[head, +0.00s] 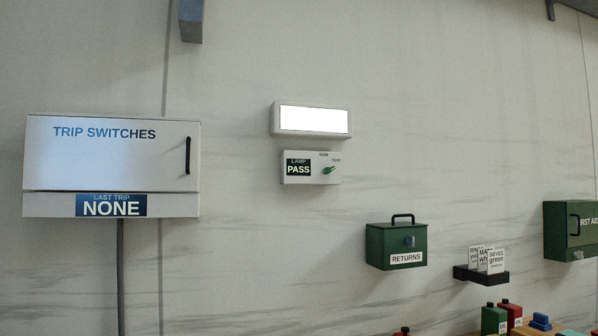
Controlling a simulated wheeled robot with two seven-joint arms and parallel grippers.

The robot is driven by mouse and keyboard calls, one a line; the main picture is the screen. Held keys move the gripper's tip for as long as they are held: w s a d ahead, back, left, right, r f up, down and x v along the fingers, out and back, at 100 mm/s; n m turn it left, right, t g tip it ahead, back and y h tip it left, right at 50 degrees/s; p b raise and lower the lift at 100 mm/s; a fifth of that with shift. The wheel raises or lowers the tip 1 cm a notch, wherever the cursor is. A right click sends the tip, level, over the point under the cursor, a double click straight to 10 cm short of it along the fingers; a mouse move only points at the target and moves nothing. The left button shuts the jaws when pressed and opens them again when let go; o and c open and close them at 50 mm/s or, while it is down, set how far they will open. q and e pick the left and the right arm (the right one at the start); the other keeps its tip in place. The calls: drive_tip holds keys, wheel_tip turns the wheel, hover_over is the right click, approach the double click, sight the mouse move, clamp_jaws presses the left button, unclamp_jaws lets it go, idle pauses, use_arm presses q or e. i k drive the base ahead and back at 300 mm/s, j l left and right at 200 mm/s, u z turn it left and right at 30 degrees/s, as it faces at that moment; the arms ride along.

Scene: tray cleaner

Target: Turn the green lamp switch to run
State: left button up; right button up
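The green lamp switch (328,170) is a small knob on the right part of a pale wall panel (311,180). Its handle looks tilted, with its upper end to the right, towards the right-hand of two small labels. Those labels are blurred; the left one seems to read RUN and the right one TEST. A dark display (298,168) on the panel reads LAMP PASS. The lit white lamp (313,119) is on the wall just above the panel. Neither of my grippers is in view.
A closed TRIP SWITCHES cabinet (111,157) hangs at left. A green RETURNS box (396,245), a black card holder (482,275) and a green first aid box (570,231) are on the wall at right. Several coloured bottles stand below. The wall around the panel is clear.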

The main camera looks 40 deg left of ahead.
sight(326, 170)
drive_tip(key=i+j+z, duration=0.25)
drive_tip(key=j, duration=0.6)
drive_tip(key=j+z, duration=0.25)
drive_tip(key=j, duration=0.55)
